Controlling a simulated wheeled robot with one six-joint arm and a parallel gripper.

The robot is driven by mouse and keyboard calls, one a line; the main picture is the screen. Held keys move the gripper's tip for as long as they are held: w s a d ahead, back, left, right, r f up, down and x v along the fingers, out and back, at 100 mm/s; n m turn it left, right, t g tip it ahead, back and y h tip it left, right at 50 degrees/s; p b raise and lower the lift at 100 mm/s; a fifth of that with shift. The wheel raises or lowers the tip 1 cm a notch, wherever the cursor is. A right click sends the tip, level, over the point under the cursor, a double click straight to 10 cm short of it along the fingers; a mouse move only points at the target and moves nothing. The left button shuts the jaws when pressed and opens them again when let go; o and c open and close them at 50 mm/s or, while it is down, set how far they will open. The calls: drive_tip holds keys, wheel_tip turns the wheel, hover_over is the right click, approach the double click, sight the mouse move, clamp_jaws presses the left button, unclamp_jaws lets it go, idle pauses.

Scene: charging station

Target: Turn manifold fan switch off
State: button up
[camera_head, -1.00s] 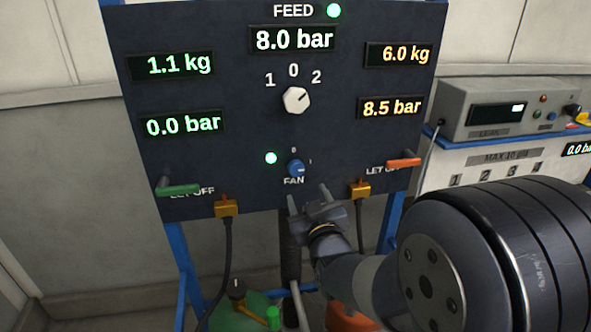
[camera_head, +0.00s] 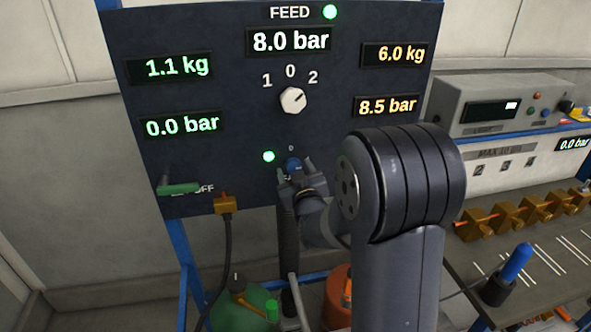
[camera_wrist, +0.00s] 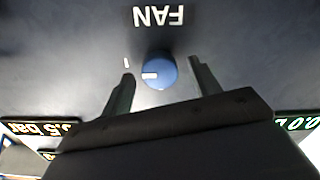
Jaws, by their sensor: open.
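The blue fan switch (camera_head: 292,164) sits low on the dark panel (camera_head: 215,85), beside a lit green lamp (camera_head: 268,156). In the head view my gripper (camera_head: 295,172) is in front of it and hides its lower part and most of the FAN label. In the wrist view, which is upside down, the knob (camera_wrist: 162,72) lies between the two open fingertips (camera_wrist: 160,72), with a gap on each side. Its white mark points to the "1" tick (camera_wrist: 126,62). I cannot tell how close the fingertips are to the panel.
The larger white feed knob (camera_head: 293,100) is above, turned towards 2. A green lever (camera_head: 178,188) and an orange connector (camera_head: 224,204) with a hose are at lower left. Green (camera_head: 245,305) and orange (camera_head: 339,290) bottles stand below. A bench with brass fittings (camera_head: 508,216) is at right.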

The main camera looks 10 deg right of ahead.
drive_tip(key=shift+c, duration=0.2)
drive_tip(key=c, duration=1)
drive_tip(key=shift+o, duration=0.2)
drive_tip(key=shift+b, duration=0.55)
drive_tip(key=n+b, duration=0.1)
drive_tip(key=b, duration=0.1)
drive_tip(key=n+b, duration=0.1)
drive_tip(key=b, duration=0.1)
drive_tip(key=shift+f+n+b, duration=0.3)
drive_tip(key=shift+n, duration=0.1)
drive_tip(key=n+b, duration=0.5)
drive_tip(key=b, duration=0.2)
drive_tip(key=shift+n, duration=0.3)
drive_tip(key=n+b, duration=0.4)
drive_tip(key=b, duration=0.1)
drive_tip(key=shift+r, duration=0.1)
drive_tip(key=n+b, duration=0.3)
drive_tip(key=n, duration=0.2)
drive_tip(key=shift+r, duration=0.15)
drive_tip(key=shift+n+b, duration=0.3)
drive_tip(key=shift+n, duration=0.1)
